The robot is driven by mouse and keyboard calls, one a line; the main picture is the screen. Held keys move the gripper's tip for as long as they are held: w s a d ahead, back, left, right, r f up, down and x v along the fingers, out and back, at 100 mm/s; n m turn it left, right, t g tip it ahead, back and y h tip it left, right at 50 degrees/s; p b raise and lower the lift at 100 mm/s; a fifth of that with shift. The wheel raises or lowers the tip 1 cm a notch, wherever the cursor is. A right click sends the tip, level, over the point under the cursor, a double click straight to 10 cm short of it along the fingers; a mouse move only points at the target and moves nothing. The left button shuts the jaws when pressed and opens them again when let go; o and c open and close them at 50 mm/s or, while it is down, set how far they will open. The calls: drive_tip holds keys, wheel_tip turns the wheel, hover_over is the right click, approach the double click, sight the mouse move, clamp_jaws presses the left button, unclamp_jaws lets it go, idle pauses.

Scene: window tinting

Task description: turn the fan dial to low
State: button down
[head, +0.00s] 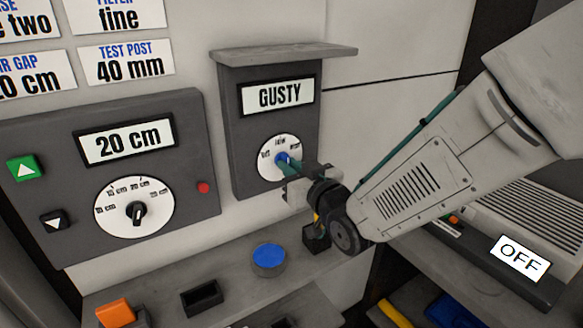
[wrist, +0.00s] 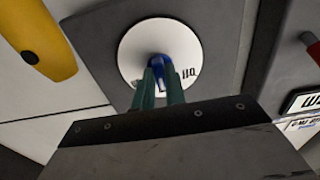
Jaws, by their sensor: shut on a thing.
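The dial with a white round face (head: 270,165) is on the dark grey panel under the GUSTY display (head: 279,95) in the head view. Its blue knob (head: 281,158) is at the centre of the face, and small labels run along the face's upper edge, too small to read surely. My gripper (head: 287,163) reaches in from the right and is shut on the blue knob. In the wrist view the two green fingers (wrist: 160,84) close on both sides of the knob (wrist: 157,61). The fingers partly hide the knob, so I cannot tell where it points.
Left is another panel with a 20 cm display (head: 126,142), a black knob (head: 136,212) and a red button (head: 203,188). A ledge juts out above the GUSTY panel. Below, a shelf holds a blue round piece (head: 269,258) and an orange block (head: 116,313). An OFF sign (head: 520,259) is at right.

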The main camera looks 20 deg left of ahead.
drive_tip(key=c, duration=1.4)
unclamp_jaws()
drive_tip(key=shift+c, duration=0.2)
drive_tip(key=shift+d, duration=0.1)
drive_tip(key=v, duration=0.7)
drive_tip(key=shift+s+d, duration=0.25)
